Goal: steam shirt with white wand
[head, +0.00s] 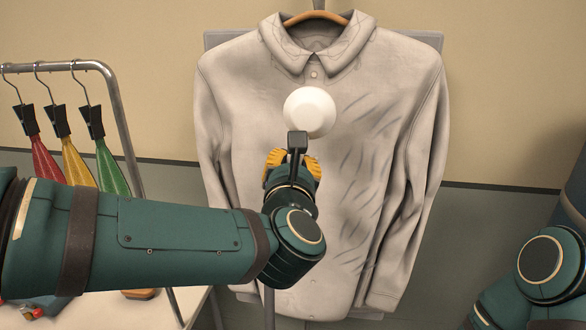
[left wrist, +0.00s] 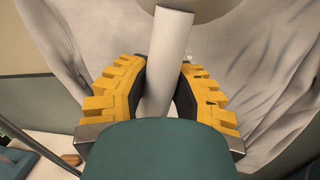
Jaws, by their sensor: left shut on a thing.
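A light grey shirt (head: 245,120) hangs on a wooden hanger (head: 316,16) in front of a grey board. Dark crease marks show on its right half in the head view; its left half looks smoother. The shirt also fills much of the left wrist view (left wrist: 225,60). My left gripper (head: 291,165) is in front of the shirt's upper middle. In the left wrist view its yellow fingers (left wrist: 168,90) are shut on the handle of the white wand (left wrist: 172,45). The wand's round white head (head: 310,111) is over the chest by the buttons; contact with the cloth cannot be told.
A metal rail (head: 116,110) at the left carries red, yellow and green cloths (head: 111,168) on clips. A pale table (head: 95,314) with small items stands at the lower left. Part of my right arm shows at the right edge, its gripper out of view.

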